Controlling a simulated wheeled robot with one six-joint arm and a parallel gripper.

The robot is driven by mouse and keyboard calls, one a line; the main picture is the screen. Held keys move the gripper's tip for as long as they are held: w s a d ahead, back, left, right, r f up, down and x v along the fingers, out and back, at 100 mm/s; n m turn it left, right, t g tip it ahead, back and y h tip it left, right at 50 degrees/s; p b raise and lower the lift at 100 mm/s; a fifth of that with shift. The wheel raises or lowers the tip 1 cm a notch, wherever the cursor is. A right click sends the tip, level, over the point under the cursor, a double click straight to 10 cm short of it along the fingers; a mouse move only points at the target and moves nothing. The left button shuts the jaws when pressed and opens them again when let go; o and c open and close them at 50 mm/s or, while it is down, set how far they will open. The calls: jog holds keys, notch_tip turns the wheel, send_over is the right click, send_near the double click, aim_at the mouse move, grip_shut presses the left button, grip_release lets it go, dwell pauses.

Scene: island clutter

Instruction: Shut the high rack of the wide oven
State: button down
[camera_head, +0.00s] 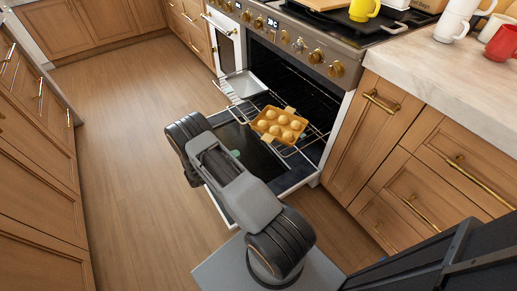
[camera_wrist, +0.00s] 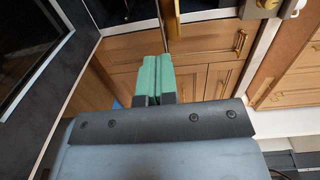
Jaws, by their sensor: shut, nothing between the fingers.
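The wide oven (camera_head: 336,100) has its door (camera_head: 290,175) folded down and open. A wire rack (camera_head: 314,133) is pulled out over the door. A golden tray of several round buns (camera_head: 279,124) sits on it. A grey tray (camera_head: 246,83) lies farther left on wirework; I cannot tell whether that is the same rack. My gripper (camera_wrist: 158,60) shows in the wrist view with its green fingertips together and nothing between them. In the head view my arm hides most of it, with a bit of green above the open door.
Wooden drawers and cupboards (camera_head: 430,185) stand right of the oven, and more cabinets (camera_head: 35,150) line the left. The floor (camera_head: 130,130) between is clear. A pale counter (camera_head: 455,75) holds mugs. A yellow mug (camera_head: 363,9) stands on the stove top.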

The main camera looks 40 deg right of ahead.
jog(key=s+d+b, duration=0.1)
jog(key=s+d, duration=0.1)
jog(key=d, duration=1.1)
jog(key=shift+s+d+f+g+b, duration=0.25)
jog(key=shift+s+d+g+b, duration=0.05)
jog(key=shift+d+g, duration=0.1)
jog(key=shift+d, duration=0.1)
